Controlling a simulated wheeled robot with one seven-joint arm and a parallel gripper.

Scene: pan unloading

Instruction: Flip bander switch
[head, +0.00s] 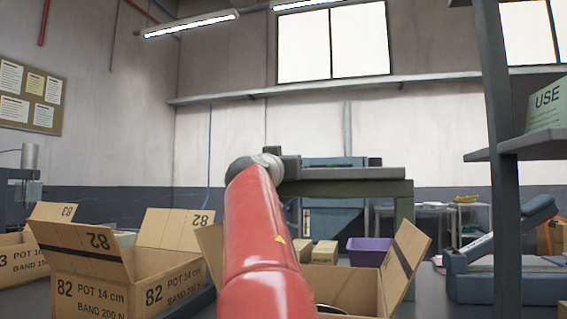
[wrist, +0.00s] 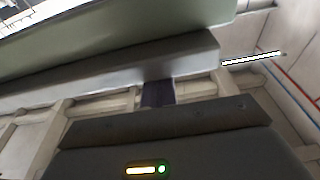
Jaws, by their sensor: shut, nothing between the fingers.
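My gripper (head: 291,166) is the small dark end of my red arm in the head view, in front of a blue-grey machine (head: 335,162) with a grey slab (head: 365,173) on a green frame. It is shut and holds nothing visible. Its distance from the machine is hard to judge. I cannot make out a switch.
Open cardboard boxes (head: 128,268) marked 82 stand in front, left of and behind my arm. A purple bin (head: 369,251) sits further back. A dark shelf post (head: 500,160) rises at the right, beside a blue machine (head: 490,270).

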